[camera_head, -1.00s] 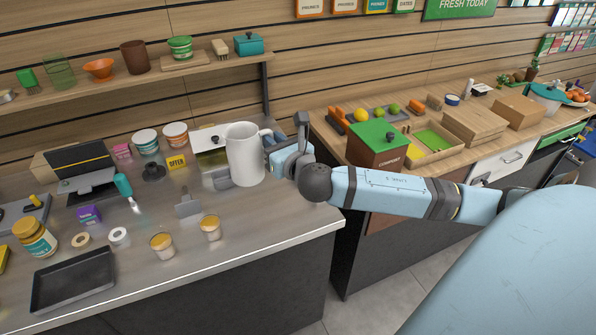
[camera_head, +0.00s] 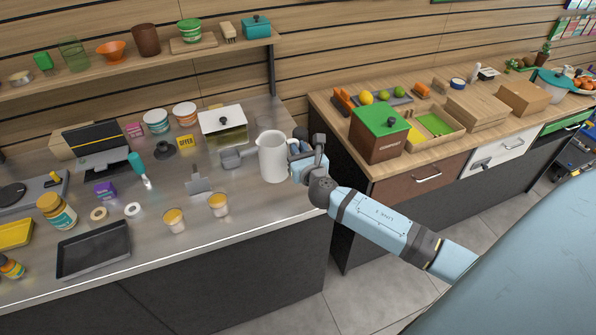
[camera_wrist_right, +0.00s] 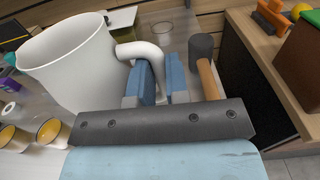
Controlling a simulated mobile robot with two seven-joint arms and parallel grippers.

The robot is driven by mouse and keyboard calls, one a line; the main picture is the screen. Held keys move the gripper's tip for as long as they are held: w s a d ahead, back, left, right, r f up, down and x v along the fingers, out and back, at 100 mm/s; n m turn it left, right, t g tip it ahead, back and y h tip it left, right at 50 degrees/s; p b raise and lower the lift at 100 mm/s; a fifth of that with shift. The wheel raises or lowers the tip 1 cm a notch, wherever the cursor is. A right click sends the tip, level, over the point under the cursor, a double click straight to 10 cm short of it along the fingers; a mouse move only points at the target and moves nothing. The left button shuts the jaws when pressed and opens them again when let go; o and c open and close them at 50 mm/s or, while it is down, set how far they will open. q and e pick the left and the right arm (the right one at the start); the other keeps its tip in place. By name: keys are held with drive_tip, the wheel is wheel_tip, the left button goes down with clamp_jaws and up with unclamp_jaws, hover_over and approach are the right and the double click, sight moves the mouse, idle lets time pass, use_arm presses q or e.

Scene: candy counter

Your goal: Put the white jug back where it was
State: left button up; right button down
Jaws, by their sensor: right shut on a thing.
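The white jug (camera_head: 272,158) is upright at the right end of the steel counter (camera_head: 215,240), in front of a white-lidded container. I cannot tell whether its base touches the counter. My right gripper (camera_head: 297,166) is at the jug's right side, shut on its handle. In the right wrist view the jug (camera_wrist_right: 75,68) fills the left side, and its handle (camera_wrist_right: 143,52) runs down between the blue fingers of the gripper (camera_wrist_right: 159,78). The fingers hide the handle's lower part. My left gripper is not in view.
The white-lidded container (camera_head: 223,121) stands behind the jug, and a grey scoop-like item (camera_head: 234,158) lies close at its left. Two small yellow-topped cups (camera_head: 218,204) (camera_head: 174,220) stand front left. A gap separates this counter from the wooden one with the green-lidded compost box (camera_head: 380,133).

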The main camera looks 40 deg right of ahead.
drive_tip(key=shift+f+b, duration=0.7)
drive_tip(key=shift+f, duration=2.85)
drive_tip(key=shift+f, duration=0.15)
drive_tip(key=c, duration=1.1)
unclamp_jaws()
